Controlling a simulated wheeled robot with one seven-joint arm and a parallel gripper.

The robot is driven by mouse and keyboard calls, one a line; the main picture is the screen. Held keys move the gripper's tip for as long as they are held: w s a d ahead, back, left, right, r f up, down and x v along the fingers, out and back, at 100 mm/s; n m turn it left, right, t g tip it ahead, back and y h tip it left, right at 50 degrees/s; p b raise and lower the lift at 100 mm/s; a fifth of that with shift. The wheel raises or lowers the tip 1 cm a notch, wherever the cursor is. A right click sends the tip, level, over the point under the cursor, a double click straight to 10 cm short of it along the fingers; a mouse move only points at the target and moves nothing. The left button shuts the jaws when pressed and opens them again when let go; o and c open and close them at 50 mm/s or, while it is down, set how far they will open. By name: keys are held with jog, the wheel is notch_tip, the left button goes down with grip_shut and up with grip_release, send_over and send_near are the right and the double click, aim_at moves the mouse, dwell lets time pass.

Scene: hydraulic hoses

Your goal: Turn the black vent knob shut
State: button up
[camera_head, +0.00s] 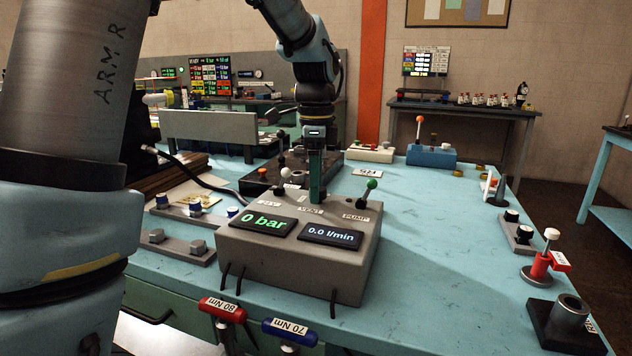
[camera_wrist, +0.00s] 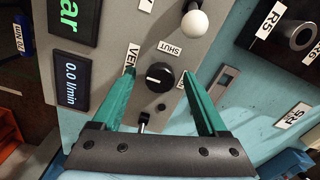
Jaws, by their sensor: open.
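The black vent knob (camera_wrist: 158,76) is on the grey control box (camera_head: 335,269), with a "SHUT" label beside it in the wrist view. A white line on the knob's face lies roughly across the picture and does not point at the "SHUT" label. My gripper (camera_wrist: 158,85) is open, with its green fingers on either side of the knob and no clear contact. In the head view my gripper (camera_head: 316,190) points down over the box near the "VENT" label, and the knob is hidden behind its fingers.
The box shows "0 bar" (camera_head: 263,223) and "0.0 l/min" (camera_head: 331,236). A white-topped lever (camera_head: 285,174) and a green-topped lever (camera_head: 370,188) stand close to my gripper. Red (camera_head: 222,308) and blue (camera_head: 290,331) torque handles are at the front edge.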

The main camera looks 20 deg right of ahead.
grip_shut()
dwell(0.7)
